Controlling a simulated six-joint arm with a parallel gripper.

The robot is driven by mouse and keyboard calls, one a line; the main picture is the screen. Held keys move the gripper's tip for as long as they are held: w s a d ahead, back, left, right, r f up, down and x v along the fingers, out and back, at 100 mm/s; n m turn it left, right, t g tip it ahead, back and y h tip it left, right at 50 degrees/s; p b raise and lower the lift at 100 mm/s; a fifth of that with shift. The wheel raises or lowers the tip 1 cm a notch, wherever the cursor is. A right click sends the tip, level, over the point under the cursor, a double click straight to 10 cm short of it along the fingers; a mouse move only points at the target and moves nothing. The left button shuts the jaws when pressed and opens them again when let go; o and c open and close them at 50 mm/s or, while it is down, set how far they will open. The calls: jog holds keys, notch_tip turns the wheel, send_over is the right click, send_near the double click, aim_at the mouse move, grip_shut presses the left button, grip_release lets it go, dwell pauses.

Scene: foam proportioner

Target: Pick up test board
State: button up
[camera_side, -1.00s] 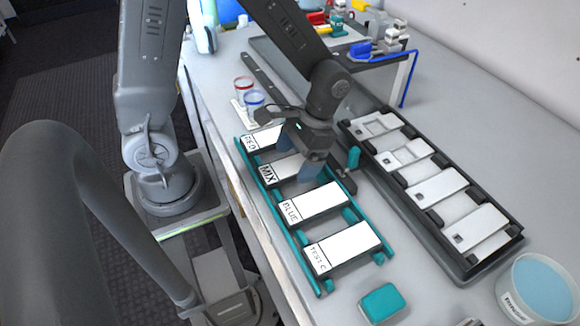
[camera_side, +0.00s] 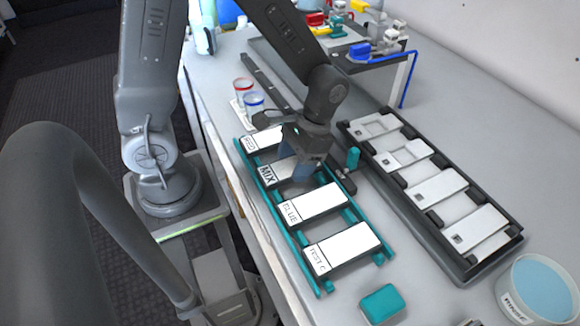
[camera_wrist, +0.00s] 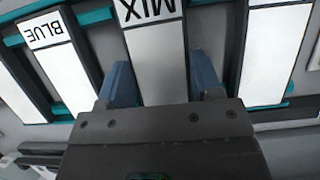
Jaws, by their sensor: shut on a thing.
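My gripper (camera_side: 307,168) is shut on the white board labelled MIX (camera_side: 278,172), in the teal rack (camera_side: 296,247). In the wrist view, the blue fingers of my gripper (camera_wrist: 162,80) press against the two long edges of the MIX board (camera_wrist: 158,55). I cannot tell whether this board is raised off the rack. The test board (camera_side: 345,247), white with a TEST label, lies in the rack's nearest slot, apart from my gripper. The BLUE board (camera_side: 315,203) lies between them, and the RED board (camera_side: 265,139) lies at the far end, partly hidden by my gripper.
A dark tray (camera_side: 468,268) with several white pieces stands to the right. A teal block (camera_side: 382,304) and a tub of light blue material (camera_side: 541,288) are in front. Red-rimmed (camera_side: 243,88) and blue-rimmed (camera_side: 254,104) cups stand behind the rack. A raised stand (camera_side: 372,58) is at the back.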

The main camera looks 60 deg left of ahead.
aim_at(286, 168)
jog(key=shift+r, duration=0.6)
notch_tip(286, 168, up, 3)
jog(key=shift+f, duration=0.1)
jog(key=s+a+r, duration=0.3)
jog(key=a+r, duration=0.4)
jog(key=a, duration=0.4)
notch_tip(286, 168, up, 12)
jog(key=w+d, duration=0.5)
jog(key=w, duration=0.8)
jog(key=w+d, duration=0.4)
jog(key=w, duration=0.9)
jog(key=f, duration=1.4)
jog(key=shift+d+f, duration=0.25)
jog(key=shift+f, duration=2.3)
